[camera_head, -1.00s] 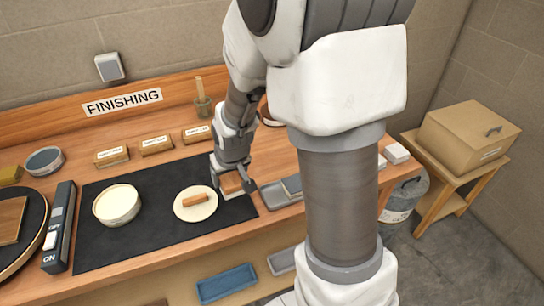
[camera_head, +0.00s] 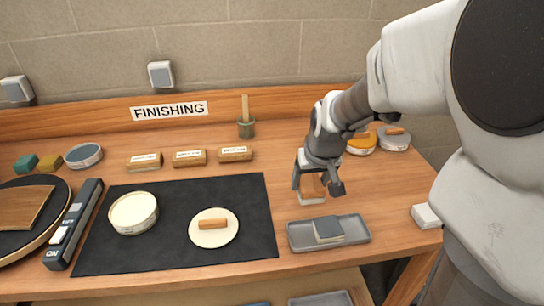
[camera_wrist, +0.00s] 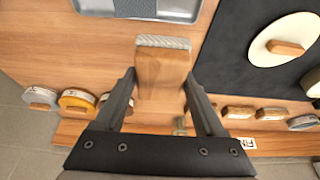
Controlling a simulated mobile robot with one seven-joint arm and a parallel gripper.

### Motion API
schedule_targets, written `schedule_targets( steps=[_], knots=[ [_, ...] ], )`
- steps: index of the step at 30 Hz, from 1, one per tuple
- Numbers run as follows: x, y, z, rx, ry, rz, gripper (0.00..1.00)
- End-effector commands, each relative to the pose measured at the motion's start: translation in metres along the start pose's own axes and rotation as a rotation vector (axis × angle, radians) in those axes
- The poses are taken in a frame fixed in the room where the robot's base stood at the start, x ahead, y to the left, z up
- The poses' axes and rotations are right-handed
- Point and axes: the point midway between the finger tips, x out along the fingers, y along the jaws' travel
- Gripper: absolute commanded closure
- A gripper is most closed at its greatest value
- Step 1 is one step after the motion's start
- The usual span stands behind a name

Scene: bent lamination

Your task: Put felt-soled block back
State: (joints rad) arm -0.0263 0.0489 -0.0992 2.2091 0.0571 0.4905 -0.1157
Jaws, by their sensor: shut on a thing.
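The felt-soled block is a wooden block (camera_head: 312,187) with a pale, fuzzy felt layer along one edge.
The black mat (camera_head: 180,257) bears a round tub (camera_head: 134,213) and a pale disc (camera_head: 200,238). Several labelled blocks (camera_head: 190,158) stand behind it. Round pads (camera_head: 394,138) sit at the back right.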

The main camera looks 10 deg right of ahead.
Motion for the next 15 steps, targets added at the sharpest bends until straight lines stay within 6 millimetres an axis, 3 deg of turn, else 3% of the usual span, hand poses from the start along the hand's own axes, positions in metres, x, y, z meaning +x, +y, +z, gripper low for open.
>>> schedule_targets(
  steps=[15],
  knots=[
    [0.083, -0.023, -0.059, -0.001, -0.002, 0.0, 0.73]
  ],
)
